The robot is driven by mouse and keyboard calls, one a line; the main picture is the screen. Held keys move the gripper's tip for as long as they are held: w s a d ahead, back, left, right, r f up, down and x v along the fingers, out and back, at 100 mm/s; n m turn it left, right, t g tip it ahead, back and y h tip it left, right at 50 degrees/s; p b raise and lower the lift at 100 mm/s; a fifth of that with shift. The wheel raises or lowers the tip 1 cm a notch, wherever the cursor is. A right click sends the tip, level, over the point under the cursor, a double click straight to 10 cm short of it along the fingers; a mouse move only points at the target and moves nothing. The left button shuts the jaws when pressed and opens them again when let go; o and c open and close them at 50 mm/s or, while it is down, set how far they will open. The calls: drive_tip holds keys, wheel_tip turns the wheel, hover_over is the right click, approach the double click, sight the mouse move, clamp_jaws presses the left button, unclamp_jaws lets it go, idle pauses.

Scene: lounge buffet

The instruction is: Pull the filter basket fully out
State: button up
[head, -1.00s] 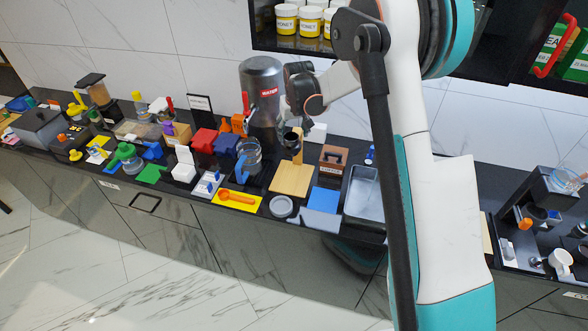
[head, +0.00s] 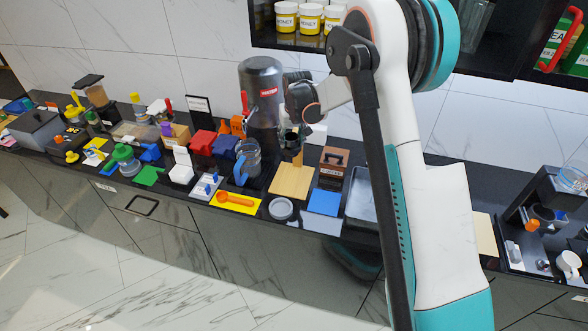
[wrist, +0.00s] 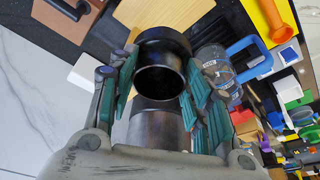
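My gripper (head: 294,136) is at the counter, just right of the water dispenser (head: 262,102). In the wrist view, my gripper's green-padded fingers (wrist: 158,92) lie on both sides of a dark metal cylinder (wrist: 155,126) with an open mouth and a black rim, and seem to close on it. In the head view it is small and partly hidden, above or beside a wooden board (head: 292,181). I cannot tell whether this cylinder is the filter basket. A black machine with an orange knob (head: 531,224) stands at the far right.
A glass jug with a blue handle (head: 240,172) stands close left of my gripper. A brown box (head: 333,160), a blue mat (head: 323,202) and a grey tray (head: 360,203) are to the right. Several small items crowd the left counter. A shelf with honey jars (head: 310,20) is above.

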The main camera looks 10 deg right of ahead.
drive_tip(key=shift+c, duration=1)
drive_tip(key=shift+r, duration=0.85)
wheel_tip(320, 180, up, 7)
drive_tip(key=p, duration=0.3)
drive_tip(key=shift+r, duration=0.2)
idle(0.6)
